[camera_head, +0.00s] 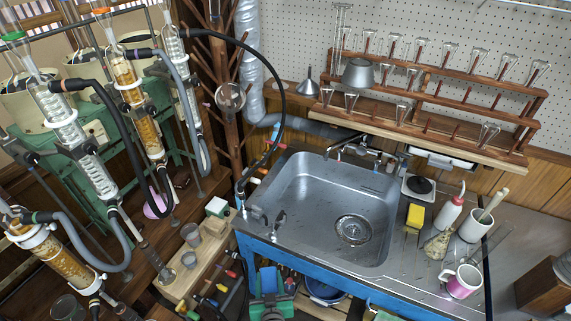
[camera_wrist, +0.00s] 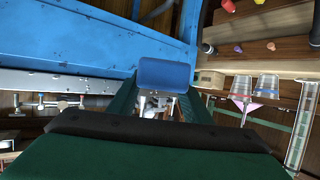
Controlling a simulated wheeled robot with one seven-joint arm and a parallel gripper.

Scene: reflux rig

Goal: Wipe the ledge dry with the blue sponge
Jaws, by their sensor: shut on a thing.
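The blue sponge (camera_wrist: 165,73) is held upright in the wrist view, at the far end of my gripper (camera_wrist: 158,100). My gripper is shut on it, and the sponge hides part of the fingertips. In the head view my gripper (camera_head: 268,283) shows small at the bottom, low in front of the sink's blue front (camera_head: 340,287), with a blue patch at its tip. A pale wooden ledge (camera_head: 183,266) with cups lies left of the sink. Which surface is the ledge to wipe, and where it is wet, I cannot tell for sure.
The steel sink (camera_head: 320,205) is empty. Glass condensers with hoses (camera_head: 90,165) crowd the left. A glassware rack (camera_head: 430,95) hangs behind.

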